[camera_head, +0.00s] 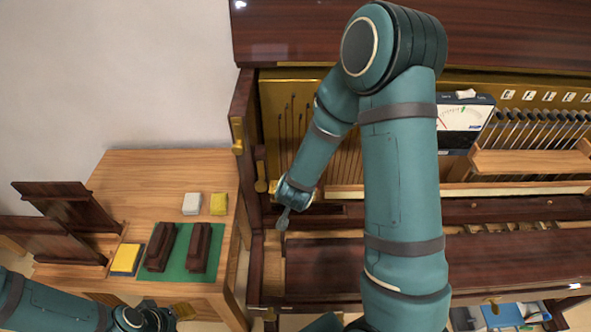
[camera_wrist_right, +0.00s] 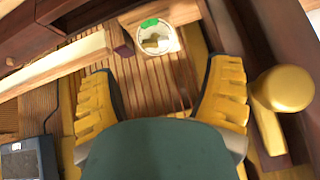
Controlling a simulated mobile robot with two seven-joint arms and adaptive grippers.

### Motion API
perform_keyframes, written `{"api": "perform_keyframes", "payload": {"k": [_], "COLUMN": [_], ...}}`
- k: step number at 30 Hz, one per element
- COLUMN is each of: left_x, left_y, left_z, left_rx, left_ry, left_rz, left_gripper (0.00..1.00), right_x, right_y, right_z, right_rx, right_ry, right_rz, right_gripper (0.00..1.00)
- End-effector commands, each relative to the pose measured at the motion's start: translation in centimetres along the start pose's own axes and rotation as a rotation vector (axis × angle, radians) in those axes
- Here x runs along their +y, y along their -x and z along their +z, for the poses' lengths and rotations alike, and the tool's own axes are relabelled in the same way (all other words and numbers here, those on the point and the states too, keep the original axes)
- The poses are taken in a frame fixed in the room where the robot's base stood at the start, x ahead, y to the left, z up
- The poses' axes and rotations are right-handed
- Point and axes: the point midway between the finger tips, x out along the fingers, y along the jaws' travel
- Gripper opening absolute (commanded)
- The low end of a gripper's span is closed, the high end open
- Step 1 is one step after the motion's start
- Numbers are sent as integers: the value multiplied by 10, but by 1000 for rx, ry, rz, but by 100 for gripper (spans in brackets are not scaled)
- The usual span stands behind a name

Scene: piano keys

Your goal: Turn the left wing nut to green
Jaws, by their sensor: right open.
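In the right wrist view a white round dial (camera_wrist_right: 171,39) with a green patch (camera_wrist_right: 149,24) on its upper left rim lies beyond my fingertips. A small brass piece, seemingly the wing nut (camera_wrist_right: 153,43), sits inside the dial; which way its wings point is too small to tell. My right gripper (camera_wrist_right: 163,70) is open and empty, its yellow fingers spread on either side below the dial, apart from it. In the head view the right gripper (camera_head: 284,218) hangs at the piano's left end and the dial does not show. My left gripper (camera_head: 172,316) is at the bottom left, partly cut off.
A gold knob (camera_wrist_right: 285,88) stands close right of my right gripper. The meter (camera_head: 463,124) and a row of hammers (camera_head: 535,130) are inside the piano. A wooden table (camera_head: 155,170) at left holds dark blocks on a green mat (camera_head: 177,258), a yellow sponge-like block (camera_head: 218,204) and a white one (camera_head: 192,204).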

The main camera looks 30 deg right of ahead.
Motion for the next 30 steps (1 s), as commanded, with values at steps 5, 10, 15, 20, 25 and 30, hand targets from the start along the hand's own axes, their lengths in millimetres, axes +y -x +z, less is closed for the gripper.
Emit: {"api": "perform_keyframes", "payload": {"k": [5,10,15,20,25,30], "left_x": [0,-4,-7,-10,-11,-12], "left_y": [0,-10,-21,-28,-32,-33], "left_z": [-1,1,2,6,8,8], "left_rx": [2,1,0,-6,-10,-12], "left_ry": [2,2,1,-1,-2,-3], "left_rz": [-1,-3,-5,-4,-4,-4], "left_gripper": [39,39,39,39,39,39], "right_x": [5,6,6,7,6,6], "right_y": [0,-14,-32,-46,-54,-57], "right_z": [-12,-11,-11,-12,-13,-13], "right_rx": [28,28,26,27,26,25], "right_ry": [-23,-23,-22,-23,-22,-21], "right_rz": [23,25,23,24,23,22], "right_gripper": [78,78,78,78,78,78]}}
